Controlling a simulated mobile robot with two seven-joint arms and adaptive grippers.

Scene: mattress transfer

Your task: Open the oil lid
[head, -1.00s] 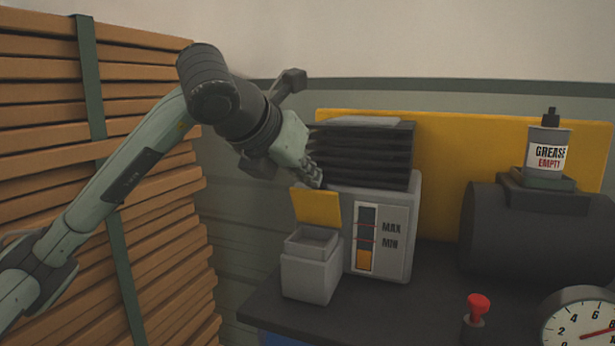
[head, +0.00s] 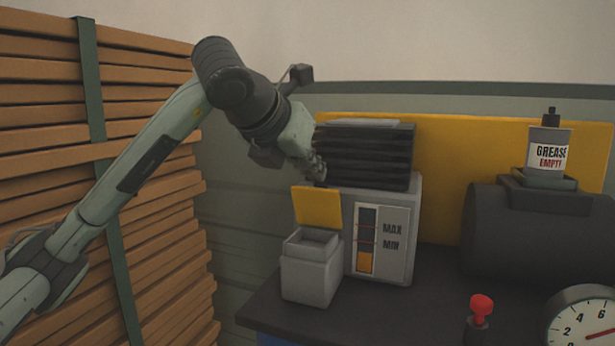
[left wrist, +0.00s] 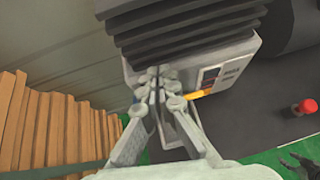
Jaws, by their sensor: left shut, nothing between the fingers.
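The yellow oil lid (head: 318,207) stands upright, hinged open at the back of the grey oil box (head: 310,278), whose top opening shows. The box sits at the front left of the grey machine with the MAX/MIN gauge (head: 367,240). My left gripper (head: 319,176) is shut and empty, just above and behind the lid's top edge, close to the finned black block. In the left wrist view my left gripper (left wrist: 160,88) has its fingertips together near the machine's side, with the lid (left wrist: 196,95) seen edge-on beside them. Whether they touch the lid is unclear.
The black finned block (head: 365,152) tops the machine. A grease bottle (head: 548,150) stands on a dark tank (head: 540,235) at right. A red knob (head: 481,305) and a dial gauge (head: 585,325) are at front right. Stacked wooden slats (head: 50,190) fill the left.

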